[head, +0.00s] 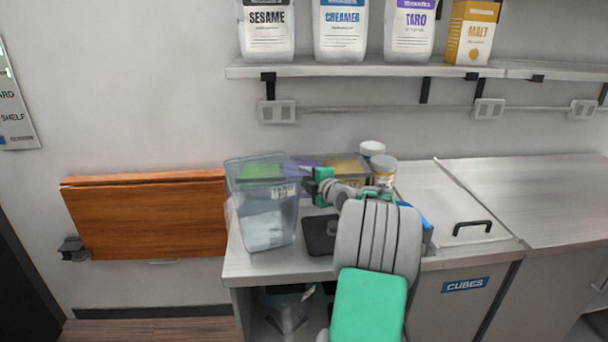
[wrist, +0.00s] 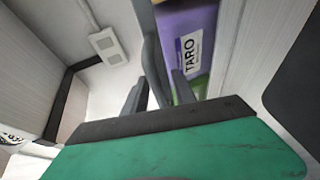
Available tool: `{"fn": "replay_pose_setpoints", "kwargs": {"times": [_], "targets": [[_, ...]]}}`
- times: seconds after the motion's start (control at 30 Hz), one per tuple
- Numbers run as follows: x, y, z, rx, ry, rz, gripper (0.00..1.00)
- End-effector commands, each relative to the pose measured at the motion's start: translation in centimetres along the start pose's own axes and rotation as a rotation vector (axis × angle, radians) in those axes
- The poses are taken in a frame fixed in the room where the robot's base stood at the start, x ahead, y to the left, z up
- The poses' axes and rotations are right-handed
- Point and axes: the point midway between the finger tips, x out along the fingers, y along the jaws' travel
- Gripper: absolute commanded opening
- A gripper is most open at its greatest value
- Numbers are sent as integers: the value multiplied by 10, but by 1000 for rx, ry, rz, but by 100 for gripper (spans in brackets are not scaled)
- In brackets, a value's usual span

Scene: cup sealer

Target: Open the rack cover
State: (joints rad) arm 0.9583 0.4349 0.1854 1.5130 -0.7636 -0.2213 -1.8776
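The rack (head: 350,180) stands on the counter against the wall and holds green, purple and yellow contents. Its cover cannot be told apart clearly in the head view. A purple block with a TARO label (wrist: 190,45) shows close up in the wrist view, with green beside it. My gripper (head: 322,187) is at the rack's front, beside a clear bin. In the wrist view my gripper (wrist: 160,92) has its two grey fingers apart. A thin grey upright part (wrist: 155,70) shows beyond the gap between them. I cannot tell whether they touch it.
The tall clear bin (head: 268,220) stands at the counter's left end. White-lidded jars (head: 383,168) stand right of the rack. A black pad (head: 319,236) lies in front. A shelf (head: 370,69) with labelled containers hangs above. A handled lid (head: 455,200) covers the counter to the right.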

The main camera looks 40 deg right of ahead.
Motion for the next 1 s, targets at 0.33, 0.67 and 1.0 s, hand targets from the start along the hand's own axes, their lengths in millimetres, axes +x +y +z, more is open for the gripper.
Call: {"fn": "replay_pose_setpoints", "kwargs": {"times": [0.33, 0.67, 1.0], "targets": [[6, -1, -1, 0, 1, 0, 28], [5, 1, -1, -1, 1, 1, 1], [5, 3, -1, -3, 1, 5, 0]]}}
